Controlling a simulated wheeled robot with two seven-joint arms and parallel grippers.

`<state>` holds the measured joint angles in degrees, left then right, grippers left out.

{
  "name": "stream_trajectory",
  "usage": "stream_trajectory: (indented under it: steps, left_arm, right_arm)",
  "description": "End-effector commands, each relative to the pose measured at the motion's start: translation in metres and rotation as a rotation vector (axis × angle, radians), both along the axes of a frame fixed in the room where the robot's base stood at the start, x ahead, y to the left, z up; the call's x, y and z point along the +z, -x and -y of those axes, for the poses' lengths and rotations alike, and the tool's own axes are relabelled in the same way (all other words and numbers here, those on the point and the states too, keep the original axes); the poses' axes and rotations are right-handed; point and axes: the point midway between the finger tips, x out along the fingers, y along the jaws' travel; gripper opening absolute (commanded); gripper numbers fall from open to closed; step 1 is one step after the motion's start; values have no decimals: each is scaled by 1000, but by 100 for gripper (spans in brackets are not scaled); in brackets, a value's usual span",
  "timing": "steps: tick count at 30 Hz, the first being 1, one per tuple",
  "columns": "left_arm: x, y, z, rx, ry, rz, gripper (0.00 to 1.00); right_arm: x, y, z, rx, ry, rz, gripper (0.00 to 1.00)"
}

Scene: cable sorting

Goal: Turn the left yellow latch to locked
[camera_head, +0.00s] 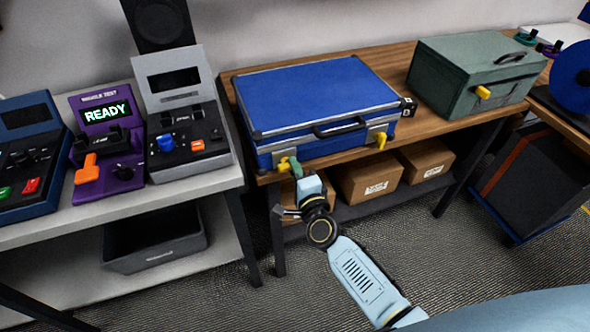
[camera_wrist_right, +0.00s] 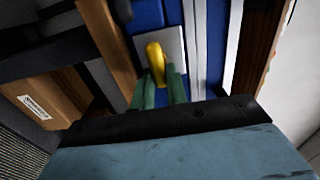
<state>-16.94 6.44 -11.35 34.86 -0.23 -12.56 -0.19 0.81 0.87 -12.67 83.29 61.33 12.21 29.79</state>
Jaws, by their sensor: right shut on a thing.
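The blue case (camera_head: 320,95) lies closed on the wooden bench, with a black handle at its front. Its left yellow latch (camera_head: 284,164) sits on a pale plate at the front left, partly hidden by my gripper. Its right yellow latch (camera_head: 381,140) stands free and points roughly up and down. My right gripper (camera_head: 293,165) is at the left latch, its green fingers closed on it. In the right wrist view the left latch (camera_wrist_right: 155,58) shows between the green fingertips (camera_wrist_right: 161,84). My left gripper is not in view.
A green box (camera_head: 450,80) with its own yellow latch stands on the wooden bench (camera_head: 395,60) at right. Cardboard boxes (camera_head: 370,178) sit on the shelf below. At left, a grey table (camera_head: 205,185) holds several control devices, one reading READY.

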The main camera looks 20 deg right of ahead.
Motion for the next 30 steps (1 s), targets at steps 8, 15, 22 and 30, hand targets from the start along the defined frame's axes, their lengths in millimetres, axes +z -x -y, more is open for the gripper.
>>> stream_trajectory:
  steps: [8, 15, 22, 30]
  left_arm:
    - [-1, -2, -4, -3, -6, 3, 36]
    - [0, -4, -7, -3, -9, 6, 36]
    - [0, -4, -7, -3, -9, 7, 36]
    - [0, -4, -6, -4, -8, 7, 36]
  right_arm:
    - [-1, 0, 0, 0, -27, -2, 0]
    - [-1, 0, 0, 0, -28, -2, 0]
    - [-1, 0, 0, 0, -26, -2, 36]
    - [-1, 1, 0, 0, -24, -2, 36]
